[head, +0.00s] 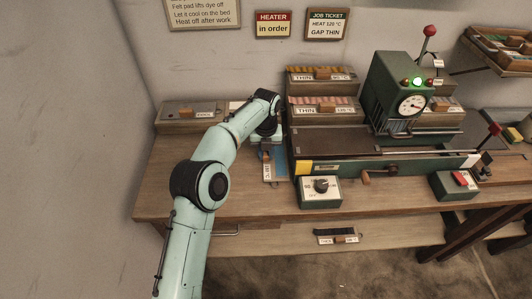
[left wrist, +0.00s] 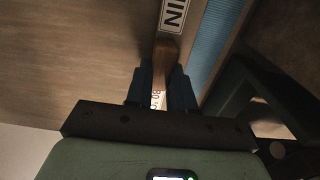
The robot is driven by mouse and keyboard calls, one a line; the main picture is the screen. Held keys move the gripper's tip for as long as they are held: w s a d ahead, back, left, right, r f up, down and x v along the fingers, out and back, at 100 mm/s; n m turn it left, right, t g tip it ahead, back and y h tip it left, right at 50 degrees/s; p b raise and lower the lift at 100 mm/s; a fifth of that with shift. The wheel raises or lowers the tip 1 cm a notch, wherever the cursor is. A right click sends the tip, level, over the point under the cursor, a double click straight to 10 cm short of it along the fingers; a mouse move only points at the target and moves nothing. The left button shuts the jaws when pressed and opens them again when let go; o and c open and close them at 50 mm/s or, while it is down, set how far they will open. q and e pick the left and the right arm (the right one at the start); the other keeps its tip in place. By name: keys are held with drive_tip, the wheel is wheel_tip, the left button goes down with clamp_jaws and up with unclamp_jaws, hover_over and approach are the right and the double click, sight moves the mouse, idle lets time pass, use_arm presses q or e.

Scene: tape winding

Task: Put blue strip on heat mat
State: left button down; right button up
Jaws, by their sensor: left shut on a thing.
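The blue strip (head: 281,167) lies along the left end of the green machine. Its ribbed blue surface (left wrist: 215,42) shows in the left wrist view. A white label (head: 269,173) reading THIN and a brown wooden handle (left wrist: 166,52) run along its edge. My left gripper (head: 267,148) is shut on the wooden handle, and its fingers (left wrist: 162,88) stand on both sides of it. The fingers partly cover the second label. I cannot tell whether the strip touches the tabletop. No surface marked as a heat mat is readable; the machine has a dark flat bed (head: 335,143). My right gripper is not in view.
The green press (head: 392,88) has a dial and a lit green lamp. Boxes with orange (head: 322,76) and pink (head: 326,110) strips stand behind the bed. A control box with a knob (head: 320,191) stands in front.

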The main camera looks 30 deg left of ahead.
use_arm(q)
drive_tip(key=c, duration=1)
unclamp_jaws()
drive_tip(key=shift+f, duration=0.1)
